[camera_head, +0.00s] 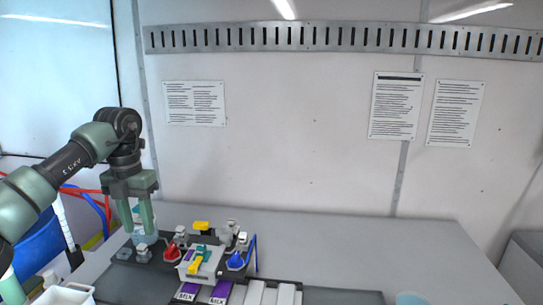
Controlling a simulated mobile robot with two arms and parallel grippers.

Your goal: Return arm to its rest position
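My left arm comes in from the left, and its gripper (137,230) points down over the left back part of the table. Its two green fingers are apart with a gap between them. A pale bluish clear object (144,239) shows by the fingertips; I cannot tell whether they touch it. The foam proportioner (201,262) stands just right of the gripper, with yellow levers, a red knob (171,252) and a blue knob (235,261). My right gripper is not in view.
The grey table (330,235) is clear at the middle and right. Purple MIX labels (220,292) lie at the front. A white container (65,295) is at the lower left, near a blue drum (40,245) with red and blue hoses. A pale blue round thing (411,298) shows at the bottom.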

